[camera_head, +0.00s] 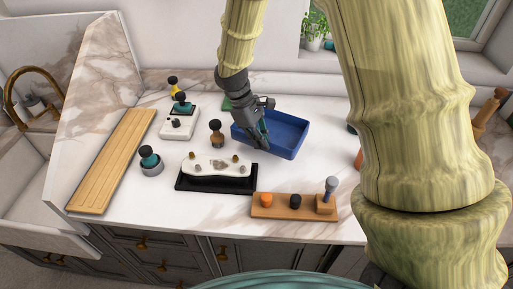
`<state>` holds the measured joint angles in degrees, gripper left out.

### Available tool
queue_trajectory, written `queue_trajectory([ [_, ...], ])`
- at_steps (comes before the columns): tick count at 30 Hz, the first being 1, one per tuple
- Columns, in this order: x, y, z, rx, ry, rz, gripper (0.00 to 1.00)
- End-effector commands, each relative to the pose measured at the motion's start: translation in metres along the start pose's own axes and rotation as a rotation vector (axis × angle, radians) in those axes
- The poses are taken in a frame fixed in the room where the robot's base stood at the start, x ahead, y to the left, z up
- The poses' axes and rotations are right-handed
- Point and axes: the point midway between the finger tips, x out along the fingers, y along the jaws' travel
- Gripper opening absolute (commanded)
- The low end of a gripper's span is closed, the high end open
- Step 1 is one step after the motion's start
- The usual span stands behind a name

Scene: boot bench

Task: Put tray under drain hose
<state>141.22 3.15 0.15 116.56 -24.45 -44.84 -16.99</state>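A blue rectangular tray (288,131) is on the marble counter toward the back, right of centre. My gripper (262,141) points down at the tray's left part and covers some of its near-left wall. Its fingers are small and dark here, so I cannot tell whether they are open or closed on the rim, or whether they touch it. I cannot make out a drain hose; my arm hides part of the right side of the counter.
A black tray with a white block (215,169) stands in front of the gripper. A wooden stand with knobs (283,208) is near the front edge. A sink (30,190) is far left.

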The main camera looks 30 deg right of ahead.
Motion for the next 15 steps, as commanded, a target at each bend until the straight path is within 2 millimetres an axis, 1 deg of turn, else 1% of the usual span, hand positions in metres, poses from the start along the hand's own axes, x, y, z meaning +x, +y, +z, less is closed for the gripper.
queue_trajectory([
  [3,0.005,0.001,-0.006,-0.003,-0.002,0.000,0.00],
  [8,0.011,0.000,-0.007,-0.003,-0.003,0.000,0.00],
  [15,0.035,0.000,-0.018,-0.004,-0.005,-0.001,0.00],
])
